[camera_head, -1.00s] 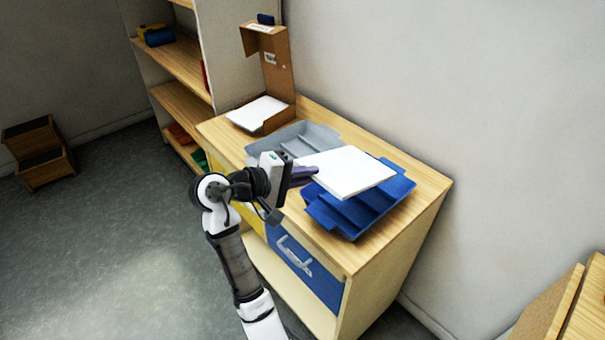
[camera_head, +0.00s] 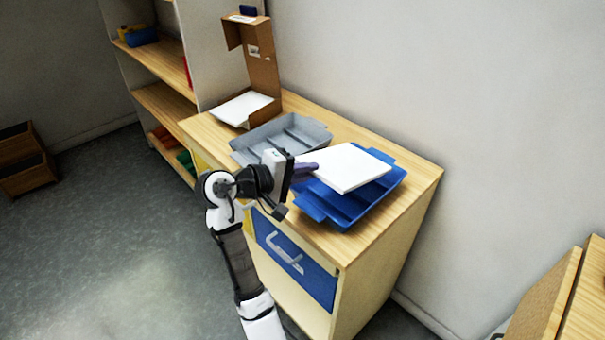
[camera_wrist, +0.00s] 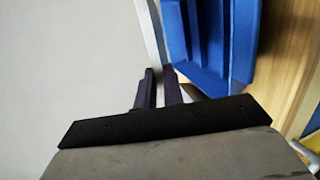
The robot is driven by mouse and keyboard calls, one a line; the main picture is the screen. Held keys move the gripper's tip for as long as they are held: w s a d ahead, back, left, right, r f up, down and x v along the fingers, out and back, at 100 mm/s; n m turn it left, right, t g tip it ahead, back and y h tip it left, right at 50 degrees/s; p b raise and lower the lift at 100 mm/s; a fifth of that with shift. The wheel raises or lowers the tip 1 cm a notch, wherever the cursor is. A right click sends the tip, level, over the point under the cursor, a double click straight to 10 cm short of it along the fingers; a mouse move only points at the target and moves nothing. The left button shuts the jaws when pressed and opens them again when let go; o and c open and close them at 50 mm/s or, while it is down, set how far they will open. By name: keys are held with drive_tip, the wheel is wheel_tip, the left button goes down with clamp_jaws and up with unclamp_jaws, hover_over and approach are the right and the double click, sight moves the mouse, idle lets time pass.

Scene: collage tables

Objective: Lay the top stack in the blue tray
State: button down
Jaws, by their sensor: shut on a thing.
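A white paper stack (camera_head: 345,167) is held flat over the blue tray (camera_head: 334,209) in the head view. My gripper (camera_head: 306,169) is shut on the stack's left edge. In the wrist view my gripper's dark fingers (camera_wrist: 158,90) pinch the edge of the stack (camera_wrist: 70,75), and the blue tray (camera_wrist: 245,40) shows beyond that edge. The stack hides much of the tray's inside. I cannot tell whether the stack touches the tray.
A grey tray (camera_head: 284,135) stands left of the blue tray on the wooden cabinet top (camera_head: 408,184). Behind it a brown cardboard holder (camera_head: 262,82) stands with more white paper (camera_head: 240,108) at its base. A wall runs along the back. A shelf unit (camera_head: 165,103) is at the left.

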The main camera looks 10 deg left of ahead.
sight(345, 168)
drive_tip(key=shift+w+d+f+b, duration=0.3)
drive_tip(key=shift+w+f, duration=0.1)
drive_tip(key=shift+f, duration=0.4)
drive_tip(key=shift+w+d+f+b, duration=0.25)
drive_tip(key=shift+w+f+b, duration=0.1)
drive_tip(key=shift+f, duration=0.5)
drive_tip(key=shift+w+d+f+b, duration=0.3)
drive_tip(key=shift+w+f, duration=0.1)
drive_tip(key=shift+f, duration=0.4)
drive_tip(key=c, duration=1.4)
unclamp_jaws()
drive_tip(key=shift+c, duration=0.2)
drive_tip(key=shift+o, duration=0.3)
drive_tip(key=o, duration=0.4)
drive_tip(key=shift+c, duration=0.2)
